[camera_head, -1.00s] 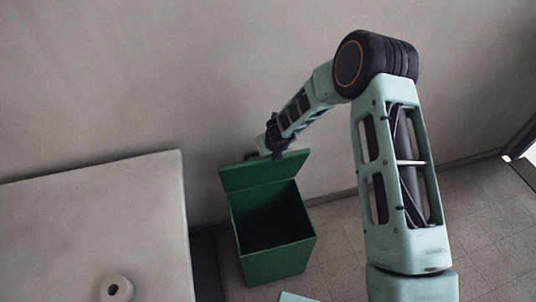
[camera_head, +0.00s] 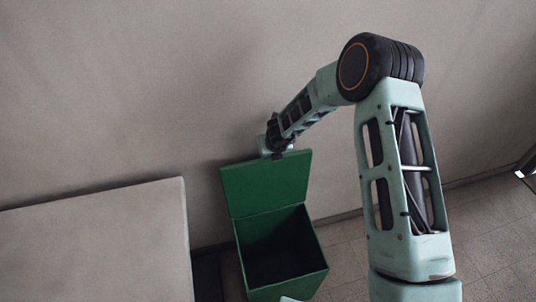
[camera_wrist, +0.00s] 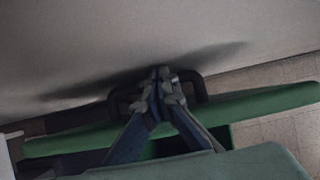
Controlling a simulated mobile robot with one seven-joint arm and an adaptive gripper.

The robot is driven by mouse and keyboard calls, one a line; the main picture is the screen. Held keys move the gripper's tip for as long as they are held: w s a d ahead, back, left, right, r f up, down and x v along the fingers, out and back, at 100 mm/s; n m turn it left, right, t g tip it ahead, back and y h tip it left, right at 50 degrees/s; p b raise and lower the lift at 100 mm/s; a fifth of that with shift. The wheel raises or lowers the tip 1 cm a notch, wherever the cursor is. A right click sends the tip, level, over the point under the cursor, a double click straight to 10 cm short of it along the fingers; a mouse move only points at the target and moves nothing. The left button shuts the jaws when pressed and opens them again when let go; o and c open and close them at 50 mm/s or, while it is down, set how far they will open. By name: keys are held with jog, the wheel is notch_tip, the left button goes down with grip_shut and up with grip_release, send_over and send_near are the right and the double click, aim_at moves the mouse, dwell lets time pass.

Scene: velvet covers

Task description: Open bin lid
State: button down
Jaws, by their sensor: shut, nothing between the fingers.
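The green bin (camera_head: 287,283) stands on the floor against the wall, its dark inside showing. Its green lid (camera_head: 265,183) stands raised at the back edge, steeply tilted, and shows edge-on in the wrist view (camera_wrist: 265,105). A black handle (camera_wrist: 198,86) sticks out from the lid on the wall side. My gripper (camera_wrist: 160,74) is shut with its fingertips together, over the lid's edge and in front of the handle. Nothing shows between the fingers. In the head view the fingers are hidden behind the lid's top edge; I cannot tell whether they touch the lid.
The grey wall (camera_head: 240,75) is close behind the lid and my gripper. A pale flat-topped block or table (camera_head: 95,245) stands left of the bin. Tiled floor (camera_head: 480,235) is clear to the right.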

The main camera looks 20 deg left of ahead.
jog(key=shift+d+f, duration=0.2)
jog(key=shift+f, duration=0.25)
jog(key=shift+w+r, duration=0.1)
dwell(0.8)
jog(key=shift+r, duration=0.1)
jog(key=v, duration=1.1)
jog(key=shift+r, duration=0.4)
